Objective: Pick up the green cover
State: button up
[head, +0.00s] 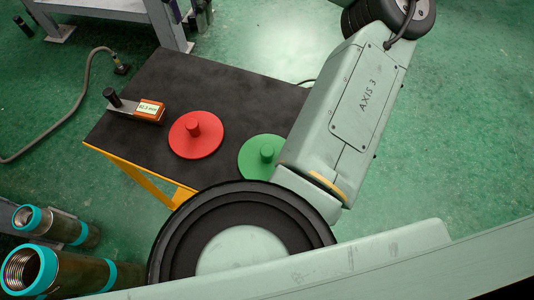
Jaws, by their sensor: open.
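The green cover (256,150) is a flat disc with a short upright knob in its middle. It lies on the black table top (225,95), toward the table's right side in the head view. My arm link hides its right and lower edge. To its left lies a similar red cover (196,136), also with a knob. The two covers are apart.
A grey bench (110,12) is at the top left. A hose (85,82) lies on the green floor.

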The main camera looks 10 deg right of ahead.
aim_at(256, 159)
jog(key=k+z, duration=0.85)
jog(key=i, duration=0.1)
